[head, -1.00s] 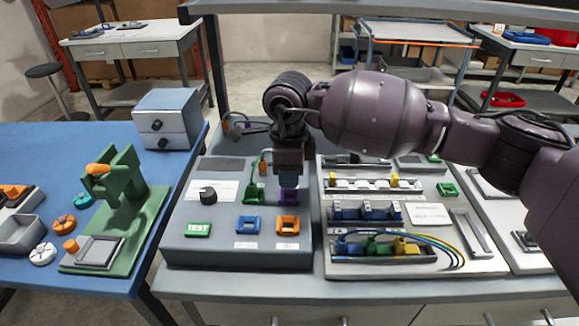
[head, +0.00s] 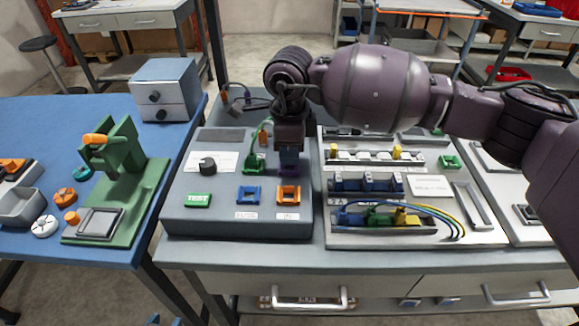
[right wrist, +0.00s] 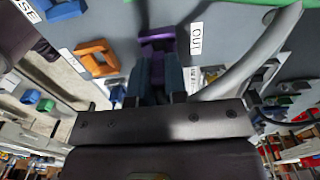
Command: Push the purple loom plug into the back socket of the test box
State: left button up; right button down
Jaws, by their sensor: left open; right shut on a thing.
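The grey test box (head: 180,222) stands on the bench, with blue (head: 249,195) and orange (head: 288,195) sockets in front. My right gripper (head: 289,160) points down over the back of the box, behind the orange socket. It is shut on the purple loom plug (right wrist: 156,72), which shows between the two fingers in the right wrist view. The purple back socket (right wrist: 158,36) is right at the plug's end, beside an OUT label. Whether the plug is fully seated cannot be told; the fingers hide the joint. My left gripper is not in view.
A green plug with a cable (head: 254,163) stands left of my right gripper. A black knob (head: 207,166) and green TEST button (head: 197,200) are further left. A pale panel (head: 350,238) with connector racks and coloured wires lies to the right, under my right arm.

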pick_arm(q)
jog(key=shift+f, duration=0.1)
pick_arm(e)
jog(key=shift+f, duration=0.15)
jog(key=shift+f, duration=0.4)
pick_arm(q)
jog(key=shift+s+f+b, duration=0.25)
jog(key=shift+f+b, duration=0.1)
jog(key=shift+f, duration=0.05)
pick_arm(e)
jog(key=shift+f, duration=0.5)
